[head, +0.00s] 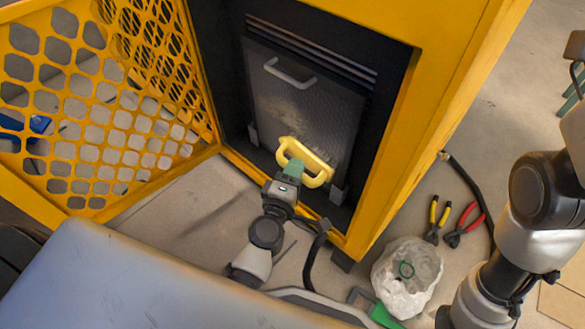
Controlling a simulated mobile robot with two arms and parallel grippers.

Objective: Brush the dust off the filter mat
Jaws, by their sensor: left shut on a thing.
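The filter mat (300,112) is a grey mesh panel standing inside the open yellow cabinet, with a white handle (290,74) near its top. A pale tan dust patch shows on its upper middle, below the handle. My left gripper (290,172) is at the cabinet opening in front of the mat's lower part. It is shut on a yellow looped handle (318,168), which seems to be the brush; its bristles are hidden. I cannot tell whether it touches the mat. My right arm is at the right edge, but its gripper is not in view.
The yellow perforated door (100,100) stands open on the left. Yellow-handled pliers (435,222), red-handled pliers (463,226), a black hose (470,180) and a clear plastic bag (405,278) lie on the floor at right. A green thing (384,316) lies below the bag.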

